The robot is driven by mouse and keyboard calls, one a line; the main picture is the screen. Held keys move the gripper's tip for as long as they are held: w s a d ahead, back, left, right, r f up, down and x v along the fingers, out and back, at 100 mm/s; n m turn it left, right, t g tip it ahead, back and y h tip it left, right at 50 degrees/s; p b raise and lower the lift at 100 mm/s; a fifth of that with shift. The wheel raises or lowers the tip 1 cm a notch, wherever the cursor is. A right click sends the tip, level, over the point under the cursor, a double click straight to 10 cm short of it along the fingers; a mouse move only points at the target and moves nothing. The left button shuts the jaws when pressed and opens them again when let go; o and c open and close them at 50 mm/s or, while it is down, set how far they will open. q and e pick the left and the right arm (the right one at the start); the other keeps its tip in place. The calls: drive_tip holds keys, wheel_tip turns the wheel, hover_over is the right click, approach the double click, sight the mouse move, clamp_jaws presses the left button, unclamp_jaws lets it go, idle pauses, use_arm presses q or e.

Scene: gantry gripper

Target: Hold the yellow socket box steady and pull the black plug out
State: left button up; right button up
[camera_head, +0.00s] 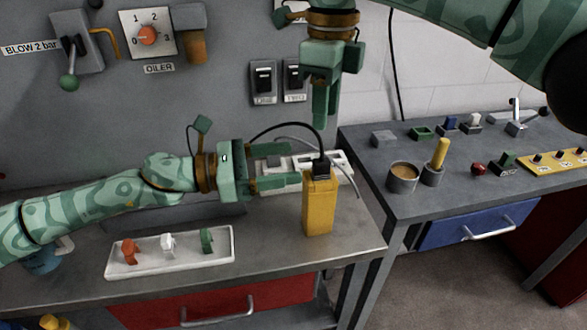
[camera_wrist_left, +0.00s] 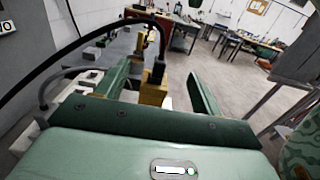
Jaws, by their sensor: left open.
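The yellow socket box (camera_head: 319,208) stands upright near the right end of the grey bench. The black plug (camera_head: 321,168) sits in its top, with a black cable arching up and left. My left gripper (camera_head: 289,166) reaches in from the left, open, beside the upper part of the box. In the left wrist view, the box (camera_wrist_left: 152,94) and plug (camera_wrist_left: 157,73) show between and beyond the spread fingers (camera_wrist_left: 166,72). My right gripper (camera_head: 325,108) points down, above the plug and apart from it. Its fingers overlap in view, so its opening is unclear.
A white tray (camera_head: 170,264) with small coloured parts lies front left. A white power strip (camera_head: 333,159) lies behind the box. The right bench holds a cup (camera_head: 402,178) and several small items. The bench surface right of the box is clear.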

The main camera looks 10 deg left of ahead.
sight(305, 191)
use_arm(q)
wheel_tip(305, 191, down, 7)
drive_tip(key=x, duration=0.7)
drive_tip(key=shift+d+f, duration=0.25)
drive_tip(key=shift+f, duration=0.1)
drive_tip(key=shift+c, duration=0.4)
